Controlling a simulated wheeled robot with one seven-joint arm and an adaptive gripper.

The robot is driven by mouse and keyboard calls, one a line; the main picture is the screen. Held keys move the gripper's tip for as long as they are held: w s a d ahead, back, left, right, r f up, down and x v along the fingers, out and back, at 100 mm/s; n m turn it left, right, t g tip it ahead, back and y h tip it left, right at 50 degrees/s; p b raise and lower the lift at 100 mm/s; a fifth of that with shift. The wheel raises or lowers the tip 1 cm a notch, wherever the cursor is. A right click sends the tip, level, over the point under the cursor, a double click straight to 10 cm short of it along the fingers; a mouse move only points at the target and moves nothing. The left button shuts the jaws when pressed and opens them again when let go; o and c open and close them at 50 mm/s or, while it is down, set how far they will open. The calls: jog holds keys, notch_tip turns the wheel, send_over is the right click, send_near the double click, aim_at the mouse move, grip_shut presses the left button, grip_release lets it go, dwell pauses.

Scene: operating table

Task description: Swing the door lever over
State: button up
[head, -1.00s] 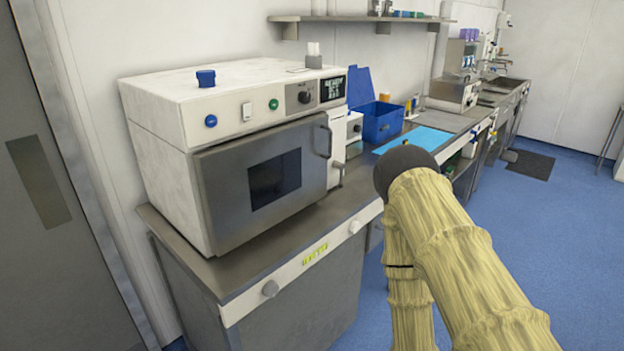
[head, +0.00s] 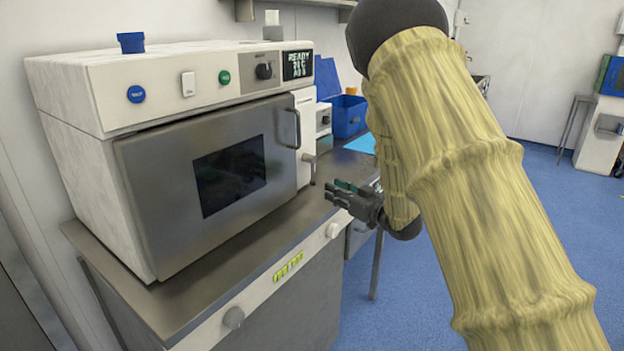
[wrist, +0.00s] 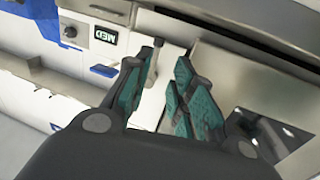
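The white steriliser-like oven (head: 90,160) stands on the counter with its grey windowed door (head: 160,190) shut. A small grey door lever (head: 310,159) sits on the white panel just right of the door, below the bar handle (head: 297,128). My gripper (head: 338,192) is to the right of the lever and lower in the picture, apart from it. In the wrist view my gripper (wrist: 165,80) shows its two teal-padded fingers spread with a gap between them. A grey rod that looks like the lever (wrist: 154,72) shows beyond that gap, partly hidden by the left finger.
A small white device (head: 324,118) and a blue bin (head: 347,115) stand behind the lever on the counter. The counter's front edge (head: 275,262) carries round knobs and a yellow label.

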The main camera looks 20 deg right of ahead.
aim_at(313, 178)
jog(key=x, duration=0.3)
jog(key=r+x, duration=0.1)
jog(key=x, duration=0.3)
jog(key=p+x, duration=0.1)
jog(key=x, duration=0.3)
jog(key=shift+w+d+r, duration=0.1)
jog(key=shift+d+r, duration=0.15)
jog(key=shift+r, duration=0.05)
jog(key=shift+c, duration=0.2)
grip_shut()
